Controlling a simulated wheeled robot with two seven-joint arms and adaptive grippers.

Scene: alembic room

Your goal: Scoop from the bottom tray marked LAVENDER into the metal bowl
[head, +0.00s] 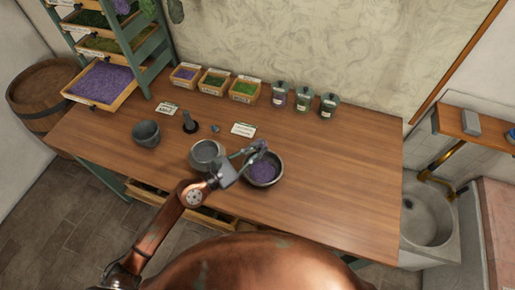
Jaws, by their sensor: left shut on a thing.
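The bottom tray (126,97) of the green rack at upper left is filled with purple lavender; its label is too small to read. The metal bowl (278,180) stands near the middle of the table, with purple lavender inside. My left gripper (242,158) is at the left rim of this bowl. It is shut on a small scoop (261,146), whose head is over the bowl's far side and shows purple at it. The gripper and scoop hide part of the bowl. My right gripper is out of view.
A grey pot (206,150) stands just left of the bowl, partly behind my arm. A dark mortar (146,134), a pestle (190,122) and a label card (243,129) lie farther left and behind. Small boxes (214,82) and jars (303,99) line the back. The table's right side is clear.

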